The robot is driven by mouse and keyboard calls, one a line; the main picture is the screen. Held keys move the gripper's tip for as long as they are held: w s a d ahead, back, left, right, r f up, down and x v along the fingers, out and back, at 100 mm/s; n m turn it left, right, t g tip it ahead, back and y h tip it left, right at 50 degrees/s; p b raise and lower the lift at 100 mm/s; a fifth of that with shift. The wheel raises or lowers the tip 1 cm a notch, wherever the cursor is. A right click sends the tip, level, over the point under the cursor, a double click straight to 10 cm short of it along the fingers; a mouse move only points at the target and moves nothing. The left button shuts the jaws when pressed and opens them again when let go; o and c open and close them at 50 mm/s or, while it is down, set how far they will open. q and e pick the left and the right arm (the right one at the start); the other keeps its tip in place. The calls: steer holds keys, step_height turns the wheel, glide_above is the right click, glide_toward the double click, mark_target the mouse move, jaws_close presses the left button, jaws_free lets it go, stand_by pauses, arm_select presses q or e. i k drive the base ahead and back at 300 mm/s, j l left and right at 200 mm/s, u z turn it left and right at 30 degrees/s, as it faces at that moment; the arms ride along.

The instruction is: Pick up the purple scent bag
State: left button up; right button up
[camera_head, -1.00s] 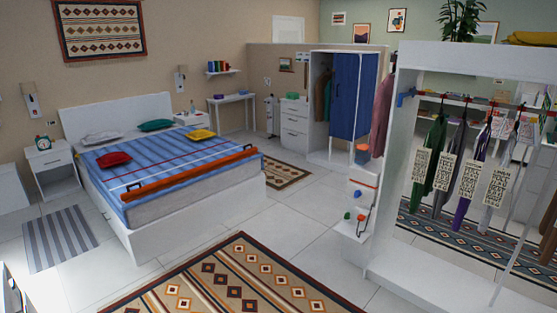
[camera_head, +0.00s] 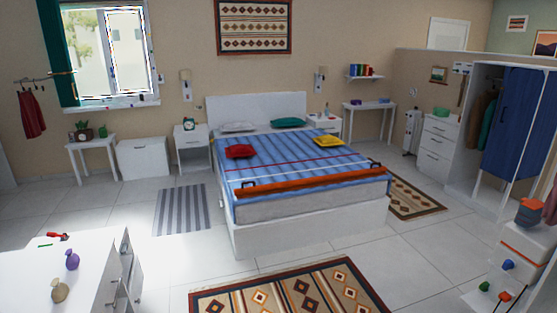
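A small purple bag-like object (camera_head: 72,260), which looks like the purple scent bag, stands on the white cabinet top (camera_head: 30,285) at the lower left. A tan bag of similar shape (camera_head: 60,290) stands just in front of it. A small red item (camera_head: 58,236) and a small green item (camera_head: 45,245) lie behind it on the same top. Neither of my grippers shows in the view.
The cabinet's front, with handles (camera_head: 118,293), faces right. A striped grey rug (camera_head: 182,210) and a patterned rug (camera_head: 290,290) lie on the floor. The bed (camera_head: 305,180) fills the middle. An open wardrobe (camera_head: 470,150) stands right.

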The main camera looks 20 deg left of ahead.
mark_target(73, 260)
steer(key=i+j+u, duration=0.25)
steer(key=i+u, duration=0.7)
steer(key=i+l+u, duration=0.15)
steer(key=i+u, duration=0.35)
steer(key=i, duration=0.15)
steer(key=i+u, duration=0.3)
steer(key=u, duration=0.15)
steer(key=i+l+u, duration=0.25)
steer(key=u, duration=0.25)
steer(key=i+l+u, duration=0.25)
steer(key=u, duration=0.2)
steer(key=i+l+u, duration=0.2)
steer(key=l+u, duration=0.25)
steer(key=i+l+u, duration=0.15)
steer(key=l+u, duration=0.2)
steer(key=u, duration=0.15)
steer(key=l+u, duration=0.45)
steer(key=i+l+u, duration=0.1)
steer(key=l+u, duration=0.25)
steer(key=u, duration=0.15)
steer(key=l+u, duration=0.5)
steer(key=i+j, duration=0.05)
steer(key=j, duration=0.05)
